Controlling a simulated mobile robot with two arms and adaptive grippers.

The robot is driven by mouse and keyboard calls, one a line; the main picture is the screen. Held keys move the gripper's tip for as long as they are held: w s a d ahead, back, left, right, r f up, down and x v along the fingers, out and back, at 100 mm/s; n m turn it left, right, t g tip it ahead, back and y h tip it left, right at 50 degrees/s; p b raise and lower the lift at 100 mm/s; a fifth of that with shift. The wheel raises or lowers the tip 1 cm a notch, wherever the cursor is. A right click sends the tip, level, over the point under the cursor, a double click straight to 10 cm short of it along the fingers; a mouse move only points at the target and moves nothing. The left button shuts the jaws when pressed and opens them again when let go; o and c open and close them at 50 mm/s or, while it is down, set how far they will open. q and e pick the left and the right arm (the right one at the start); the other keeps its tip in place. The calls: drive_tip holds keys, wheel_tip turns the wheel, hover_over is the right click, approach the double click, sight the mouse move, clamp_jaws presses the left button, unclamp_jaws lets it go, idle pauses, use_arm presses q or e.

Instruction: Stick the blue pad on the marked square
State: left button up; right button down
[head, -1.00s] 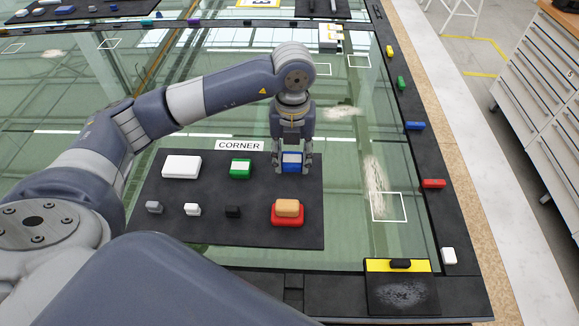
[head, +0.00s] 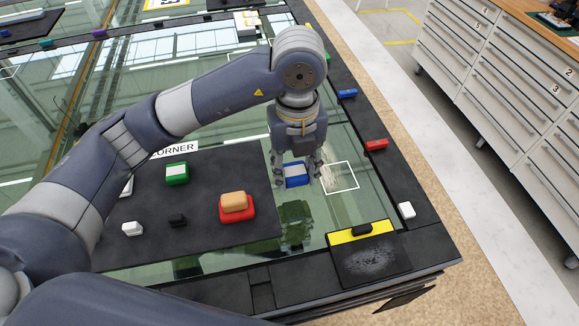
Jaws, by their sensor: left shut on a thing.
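The blue pad (head: 294,182), with a pale upper part, is held between the fingers of my left gripper (head: 299,177), which is shut on it. The gripper points down and hangs over the glass (head: 315,215), just right of the black mat; its reflection shows below. A white outlined square (head: 342,177) on the glass lies just right of the gripper and the pad, with a whitish smear at its left side. The pad is apart from the square in this view. My right gripper is not in view.
The black mat (head: 210,220) holds a green block (head: 177,173), a tan block (head: 234,202) on a red one, and smaller pieces. A yellow-and-black tray (head: 372,262) stands in front. Small coloured blocks, including a red one (head: 377,145), line the right frame edge.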

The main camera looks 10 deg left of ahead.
sight(295, 172)
use_arm(q)
drive_tip(key=shift+r+p, duration=1)
drive_tip(key=shift+r, duration=0.65)
